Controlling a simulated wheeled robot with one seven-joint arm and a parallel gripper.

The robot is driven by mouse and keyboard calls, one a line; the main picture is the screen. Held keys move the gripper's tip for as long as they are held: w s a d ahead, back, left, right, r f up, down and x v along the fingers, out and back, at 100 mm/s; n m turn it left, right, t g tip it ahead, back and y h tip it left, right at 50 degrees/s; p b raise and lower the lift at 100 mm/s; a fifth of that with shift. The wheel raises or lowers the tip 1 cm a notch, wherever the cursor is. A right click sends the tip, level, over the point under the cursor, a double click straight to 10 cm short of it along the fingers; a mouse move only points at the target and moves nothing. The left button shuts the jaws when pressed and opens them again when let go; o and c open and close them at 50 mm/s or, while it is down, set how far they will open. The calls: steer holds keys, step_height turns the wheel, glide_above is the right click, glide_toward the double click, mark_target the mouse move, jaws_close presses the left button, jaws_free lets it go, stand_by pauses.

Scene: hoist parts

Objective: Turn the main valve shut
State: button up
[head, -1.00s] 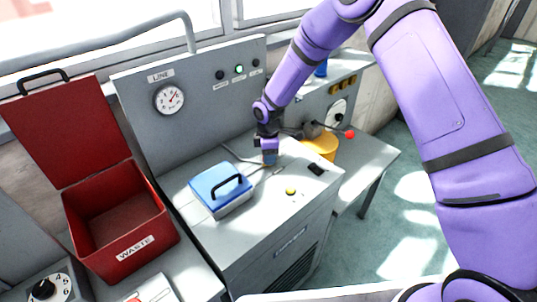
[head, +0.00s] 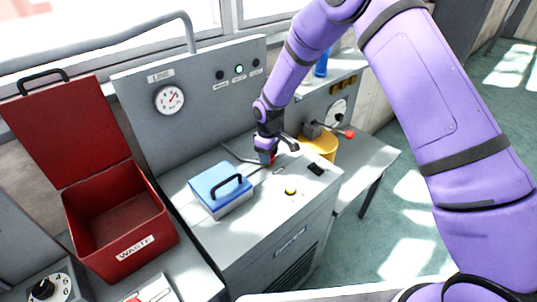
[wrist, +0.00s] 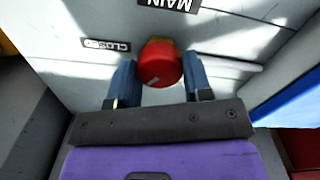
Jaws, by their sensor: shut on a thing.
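The main valve's red round knob (wrist: 160,64) sits on the grey panel between my fingers in the wrist view. A small pale mark shows on its lower edge. An upside-down CLOSED label (wrist: 105,45) is left of the knob, and an upside-down MAIN label (wrist: 168,4) is above it. My gripper (wrist: 159,82) is shut on the knob, one blue finger on each side. In the head view my gripper (head: 267,158) points down at the bench top (head: 255,215), and only a sliver of the red knob shows beside the fingers.
A blue-lidded box (head: 220,190) stands left of my gripper. A yellow button (head: 290,190) and a dark item (head: 316,169) lie in front. An open red waste bin (head: 135,262) is at left.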

steer(key=m, duration=0.5)
steer(key=shift+m, duration=0.3)
steer(key=m, duration=0.5)
stand_by(0.4)
steer(key=o, duration=0.9)
step_height(320, 180, up, 11)
steer(key=shift+f, duration=0.1)
